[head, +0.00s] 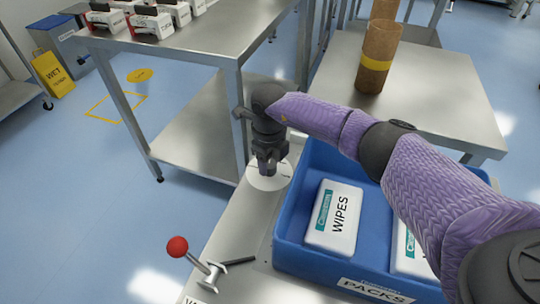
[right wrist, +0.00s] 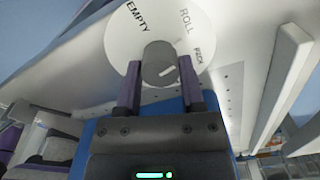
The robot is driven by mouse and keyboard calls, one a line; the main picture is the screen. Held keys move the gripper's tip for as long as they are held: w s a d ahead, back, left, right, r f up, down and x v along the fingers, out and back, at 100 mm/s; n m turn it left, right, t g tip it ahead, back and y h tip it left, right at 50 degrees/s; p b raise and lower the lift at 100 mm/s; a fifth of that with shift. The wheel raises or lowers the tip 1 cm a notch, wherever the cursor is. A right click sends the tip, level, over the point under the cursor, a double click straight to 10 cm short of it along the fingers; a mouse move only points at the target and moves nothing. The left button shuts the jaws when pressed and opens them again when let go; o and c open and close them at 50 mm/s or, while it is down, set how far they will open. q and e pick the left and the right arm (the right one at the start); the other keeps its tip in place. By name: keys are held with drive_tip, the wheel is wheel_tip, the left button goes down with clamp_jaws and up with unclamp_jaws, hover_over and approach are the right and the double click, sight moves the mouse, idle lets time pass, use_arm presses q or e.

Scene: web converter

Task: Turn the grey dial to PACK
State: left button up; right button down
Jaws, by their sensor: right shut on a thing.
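The grey dial (right wrist: 160,64) is a round knob in the middle of a white disc (right wrist: 112,40) printed EMPTY, ROLL and PACK. A short pale mark on the knob's face slants up to the right, towards the PACK side; I cannot tell whether it lines up exactly. My right gripper (right wrist: 160,80) is shut on the knob, one finger on each side. In the head view my right gripper (head: 268,166) points down over the white disc (head: 262,182), hiding the knob. My left gripper is not in view.
A blue crate (head: 292,250) labelled PACKS holds packs of wipes (head: 333,215) close to the right of the disc. A red-balled lever (head: 178,246) stands at the front left. Steel tables (head: 210,30) stand behind, one with a brown roll (head: 378,55).

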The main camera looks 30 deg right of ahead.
drive_tip(key=m+p, duration=0.2)
drive_tip(key=m, duration=0.1)
drive_tip(key=shift+r+m, duration=0.2)
drive_tip(key=shift+m, duration=0.1)
drive_tip(key=m+p, duration=0.1)
drive_tip(key=m, duration=0.2)
drive_tip(key=shift+m, duration=0.4)
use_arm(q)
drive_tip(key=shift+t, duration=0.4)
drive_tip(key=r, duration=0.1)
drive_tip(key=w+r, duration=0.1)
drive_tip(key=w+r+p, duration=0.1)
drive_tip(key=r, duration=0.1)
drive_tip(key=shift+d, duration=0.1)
use_arm(e)
drive_tip(key=shift+f+m, duration=0.1)
drive_tip(key=shift+m, duration=0.5)
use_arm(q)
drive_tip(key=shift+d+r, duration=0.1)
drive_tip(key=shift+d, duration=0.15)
use_arm(e)
drive_tip(key=shift+c, duration=1.1)
unclamp_jaws()
